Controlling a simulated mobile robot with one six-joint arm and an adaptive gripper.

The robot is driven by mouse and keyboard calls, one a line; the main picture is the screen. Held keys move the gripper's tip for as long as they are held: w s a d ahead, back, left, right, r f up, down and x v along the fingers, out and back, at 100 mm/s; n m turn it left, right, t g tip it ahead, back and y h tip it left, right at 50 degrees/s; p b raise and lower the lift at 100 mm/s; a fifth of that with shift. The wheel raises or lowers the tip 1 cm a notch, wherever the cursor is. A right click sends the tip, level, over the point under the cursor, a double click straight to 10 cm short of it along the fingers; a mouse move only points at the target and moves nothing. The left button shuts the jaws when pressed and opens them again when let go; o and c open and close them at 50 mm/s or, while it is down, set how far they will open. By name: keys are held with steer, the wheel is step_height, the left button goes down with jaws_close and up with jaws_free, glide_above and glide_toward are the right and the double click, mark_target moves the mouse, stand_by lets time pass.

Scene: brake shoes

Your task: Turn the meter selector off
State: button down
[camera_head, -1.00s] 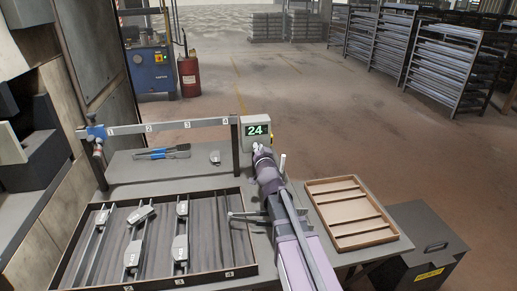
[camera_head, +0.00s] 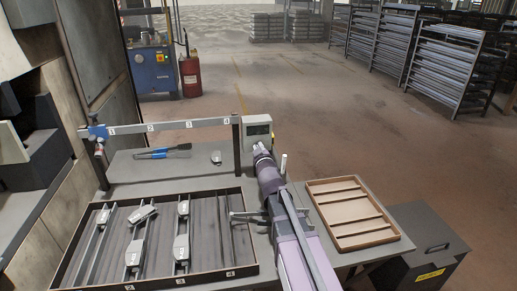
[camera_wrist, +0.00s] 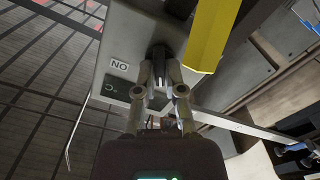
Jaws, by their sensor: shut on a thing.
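The meter (camera_head: 257,128) is a pale box on the bench's back edge, beside a dark post. Its screen is dark. In the wrist view the meter's face (camera_wrist: 122,45) fills the upper middle, with a label that reads "NO" in this view and a dark panel by it. The black selector knob (camera_wrist: 159,55) sits on this face. My gripper (camera_wrist: 160,68) is shut on the selector knob, one finger on each side. The fingers partly hide the knob, so its exact angle is unclear. In the head view my gripper (camera_head: 259,149) is just below the meter.
A numbered rail (camera_head: 165,126) spans the bench left of the meter. A dark tray (camera_head: 205,194) with brake shoe parts lies in front. An empty wooden divided tray (camera_head: 341,180) is on the right. A yellow part (camera_wrist: 211,35) shows close in the wrist view.

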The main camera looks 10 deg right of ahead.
steer(key=shift+w+r+n, duration=0.1)
steer(key=shift+w+n, duration=0.25)
steer(key=shift+n, duration=0.75)
steer(key=c, duration=0.7)
jaws_free()
steer(key=shift+c, duration=0.2)
steer(key=shift+s, duration=0.2)
steer(key=s, duration=0.7)
steer(key=shift+s, duration=0.2)
steer(key=shift+f, duration=0.2)
